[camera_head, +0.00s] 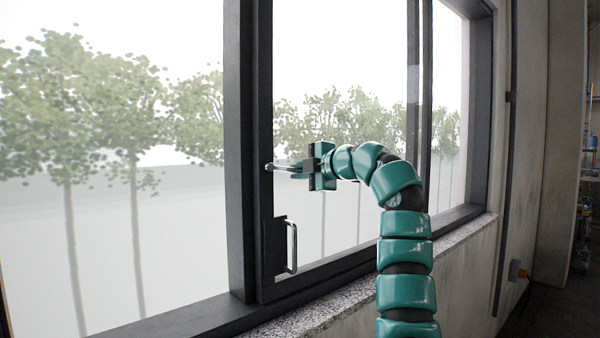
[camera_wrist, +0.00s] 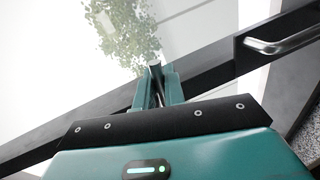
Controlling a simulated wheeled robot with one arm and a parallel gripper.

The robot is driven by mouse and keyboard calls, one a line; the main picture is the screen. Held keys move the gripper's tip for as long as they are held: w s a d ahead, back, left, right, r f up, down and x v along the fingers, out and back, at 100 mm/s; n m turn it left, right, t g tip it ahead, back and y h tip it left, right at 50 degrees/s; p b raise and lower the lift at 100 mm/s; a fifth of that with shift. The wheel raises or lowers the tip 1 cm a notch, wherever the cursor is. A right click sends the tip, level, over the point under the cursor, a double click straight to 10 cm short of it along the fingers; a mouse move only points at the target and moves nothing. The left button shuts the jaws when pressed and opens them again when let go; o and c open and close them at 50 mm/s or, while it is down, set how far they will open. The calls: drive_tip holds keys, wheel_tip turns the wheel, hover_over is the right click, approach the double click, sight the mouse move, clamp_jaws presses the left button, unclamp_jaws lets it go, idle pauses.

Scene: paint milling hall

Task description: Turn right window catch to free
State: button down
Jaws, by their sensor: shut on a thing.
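The right window catch (camera_wrist: 155,69) shows in the wrist view as a small grey metal piece at the tips of my gripper (camera_wrist: 158,84). My gripper is shut on it, and the fingers hide much of it. In the head view my gripper (camera_head: 279,168) reaches left from the wrist to the dark upright frame of the sliding window (camera_head: 262,120), above the pull handle. The catch is too small and covered there to tell its angle.
A metal pull handle (camera_head: 293,247) on a dark plate sits below my gripper; it also shows in the wrist view (camera_wrist: 285,40). A speckled stone sill (camera_head: 330,312) runs along the window bottom. Trees stand outside the glass. A concrete wall (camera_head: 525,130) is at right.

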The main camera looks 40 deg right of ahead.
drive_tip(key=c, duration=1.6)
unclamp_jaws()
drive_tip(key=shift+o, duration=0.2)
drive_tip(key=b+v, duration=0.3)
drive_tip(key=v, duration=1.4)
drive_tip(key=shift+s, duration=0.2)
drive_tip(key=shift+d+r, duration=0.1)
drive_tip(key=shift+r, duration=0.05)
